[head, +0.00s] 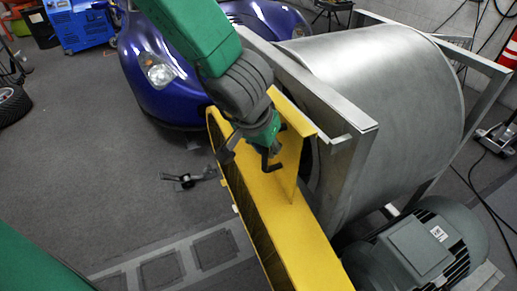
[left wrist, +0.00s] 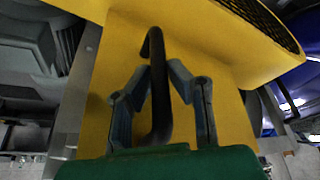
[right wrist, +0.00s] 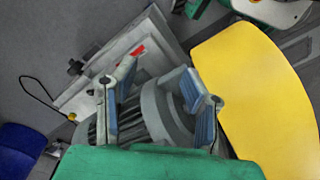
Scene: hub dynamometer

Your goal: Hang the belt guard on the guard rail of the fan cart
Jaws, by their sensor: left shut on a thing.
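The yellow belt guard (head: 283,232) is a long trough with an upright plate and a black handle. It lies along the near side of the fan cart (head: 343,128), close to its metal frame. My left gripper (head: 262,152) is shut on the handle (left wrist: 157,105), with one finger on each side of it in the left wrist view. The guard's plate top overlaps the frame in the head view; I cannot tell if they touch. The guard rail cannot be told apart from the frame bars. My right gripper (right wrist: 160,78) is open and empty; the guard (right wrist: 255,95) shows beside it.
The cart carries a large metal drum (head: 385,95) and a grey-green motor (head: 420,248), which the right wrist view shows behind the right fingers. A blue car (head: 150,70) stands behind. A black tool (head: 187,180) lies on the floor. The floor at left is mostly clear.

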